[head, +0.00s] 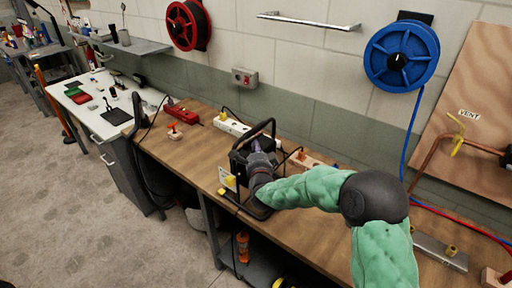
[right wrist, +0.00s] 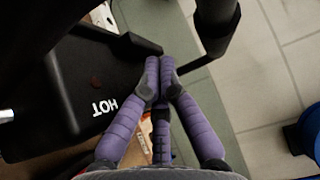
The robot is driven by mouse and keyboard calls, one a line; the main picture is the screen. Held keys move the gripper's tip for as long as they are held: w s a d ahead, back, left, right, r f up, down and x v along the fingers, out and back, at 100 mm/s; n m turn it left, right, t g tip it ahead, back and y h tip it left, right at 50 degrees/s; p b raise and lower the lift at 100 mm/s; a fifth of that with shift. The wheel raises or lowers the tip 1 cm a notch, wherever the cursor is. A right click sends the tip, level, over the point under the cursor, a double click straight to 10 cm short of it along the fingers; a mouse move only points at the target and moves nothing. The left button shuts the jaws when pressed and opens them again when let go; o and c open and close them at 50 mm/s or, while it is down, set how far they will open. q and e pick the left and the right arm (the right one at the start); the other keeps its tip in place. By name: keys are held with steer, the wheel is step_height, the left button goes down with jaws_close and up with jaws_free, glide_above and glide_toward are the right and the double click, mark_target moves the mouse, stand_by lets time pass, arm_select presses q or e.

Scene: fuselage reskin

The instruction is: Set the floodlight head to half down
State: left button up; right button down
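The black floodlight (head: 240,164) stands on the wooden bench inside a black tube frame. In the right wrist view its flat black head (right wrist: 95,85) carries the word HOT, and a thick black frame tube (right wrist: 216,22) passes beyond it. My right gripper (head: 258,158) reaches the floodlight from the right. Its purple fingers (right wrist: 163,72) are drawn together at the head's edge, tips touching or nearly so. Whether they pinch the edge or only press beside it is hidden. The head's exact tilt is hard to read. My left gripper is not in view.
A white power strip (head: 232,126), a red tool (head: 182,114) and an orange-handled item (head: 174,131) lie on the bench behind and left. A blue hose reel (head: 402,56) hangs on the wall at right. The bench front left of the floodlight is mostly clear.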

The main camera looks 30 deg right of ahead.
steer(key=shift+w+a+r+n+g+p, duration=0.2)
steer(key=shift+w+r+n+g+p, duration=0.3)
steer(key=shift+p, duration=0.65)
steer(key=shift+w+a+f+n+g+y+p, duration=0.2)
steer(key=shift+w+n+g+y+p, duration=0.15)
steer(key=shift+w+p, duration=0.2)
steer(key=shift+w+a+f+b, duration=0.1)
steer(key=shift+w+f+b, duration=0.2)
steer(key=shift+b, duration=0.3)
